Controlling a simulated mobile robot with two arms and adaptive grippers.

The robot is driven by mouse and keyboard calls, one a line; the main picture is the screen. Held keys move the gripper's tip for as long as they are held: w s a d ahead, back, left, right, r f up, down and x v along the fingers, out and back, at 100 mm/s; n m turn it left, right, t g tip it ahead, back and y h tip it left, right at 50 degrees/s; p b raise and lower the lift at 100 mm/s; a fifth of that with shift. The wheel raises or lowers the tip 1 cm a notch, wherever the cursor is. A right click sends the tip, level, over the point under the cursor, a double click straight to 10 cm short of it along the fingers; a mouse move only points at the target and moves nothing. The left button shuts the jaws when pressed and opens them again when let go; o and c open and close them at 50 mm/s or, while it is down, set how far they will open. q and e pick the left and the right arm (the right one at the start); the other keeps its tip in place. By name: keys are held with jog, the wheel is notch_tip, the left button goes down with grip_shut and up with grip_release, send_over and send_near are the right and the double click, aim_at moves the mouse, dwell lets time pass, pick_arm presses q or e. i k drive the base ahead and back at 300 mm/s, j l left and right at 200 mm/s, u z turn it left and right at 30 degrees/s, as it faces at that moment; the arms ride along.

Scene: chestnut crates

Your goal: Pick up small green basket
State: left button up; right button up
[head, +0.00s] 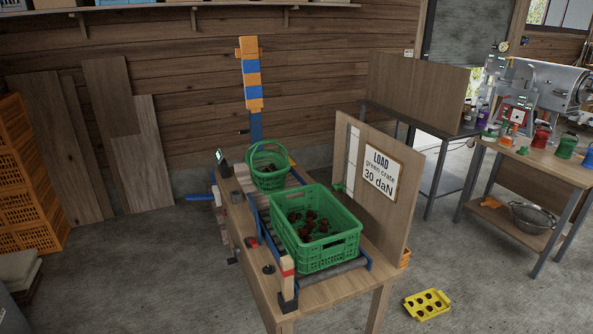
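The small green basket (268,178) stands upright at the far end of the wooden workbench (330,294). It is round, with handles rising above its rim, and some dark brown things lie inside. A larger green crate (320,258) sits nearer on the bench's roller track, with several chestnut-brown things in it. The crate stands just in front of the basket and may hide part of its base. Neither of my grippers shows in the head view.
An upright board with a "LOAD green crate 30 daN" sign (379,174) borders the bench's right side. A post of orange and blue blocks (251,85) rises behind the basket. Orange crates (28,190) stack at left. A yellow tray (427,304) lies on the floor. Floor left of the bench is clear.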

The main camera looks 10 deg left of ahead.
aim_at(268, 169)
jog(key=i+j+z, duration=0.25)
jog(key=z, duration=0.15)
jog(key=i+j+z, duration=0.15)
jog(key=j+z, duration=0.3)
